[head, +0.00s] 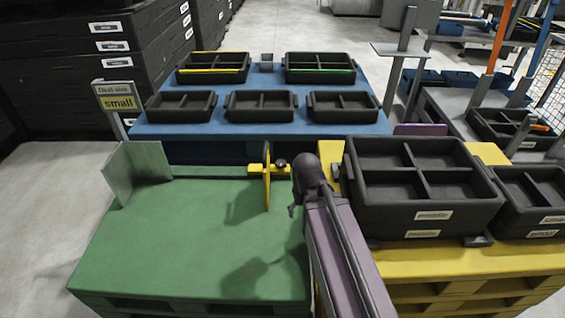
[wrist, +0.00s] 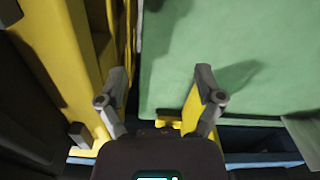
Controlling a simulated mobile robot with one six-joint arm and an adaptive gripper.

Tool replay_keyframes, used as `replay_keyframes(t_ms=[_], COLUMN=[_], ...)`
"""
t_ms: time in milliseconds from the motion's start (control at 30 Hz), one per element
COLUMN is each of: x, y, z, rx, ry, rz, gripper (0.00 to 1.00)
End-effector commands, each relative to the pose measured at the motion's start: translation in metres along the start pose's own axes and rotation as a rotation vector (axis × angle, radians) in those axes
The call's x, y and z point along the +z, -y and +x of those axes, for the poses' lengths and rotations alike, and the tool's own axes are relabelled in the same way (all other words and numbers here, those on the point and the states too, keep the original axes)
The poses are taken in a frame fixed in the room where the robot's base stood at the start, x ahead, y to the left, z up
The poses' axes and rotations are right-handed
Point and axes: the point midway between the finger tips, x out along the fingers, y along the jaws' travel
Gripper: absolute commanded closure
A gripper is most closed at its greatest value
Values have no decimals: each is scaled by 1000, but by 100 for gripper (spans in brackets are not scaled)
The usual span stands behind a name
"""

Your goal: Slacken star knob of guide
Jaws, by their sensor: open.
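The guide (head: 267,182) is a yellow upright plate on a yellow block, mounted on a rail along the far edge of the green table. A dark knob (head: 281,163) sits on its right side, just left of my dark wrist in the head view. In the wrist view, yellow parts that look like the guide (wrist: 190,103) show beside and behind my right finger. The knob cannot be made out there. My gripper (wrist: 161,72) is open, with nothing seen held between its fingers. In the head view my arm mostly hides the fingers.
A grey angled plate (head: 138,172) stands at the left end of the green table (head: 190,245). Black divided crates (head: 425,190) stand on the yellow pallet (head: 430,262) close to my arm's right. More black trays (head: 261,106) sit on the blue table behind. The green top is clear.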

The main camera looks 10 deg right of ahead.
Motion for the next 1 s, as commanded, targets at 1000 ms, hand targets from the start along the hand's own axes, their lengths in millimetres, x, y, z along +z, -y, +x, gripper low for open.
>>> replay_keyframes(t_ms=[1000], x=[-286], y=[2], z=[-29], rx=[-6], ry=[-376], rz=[-29], gripper=[13])
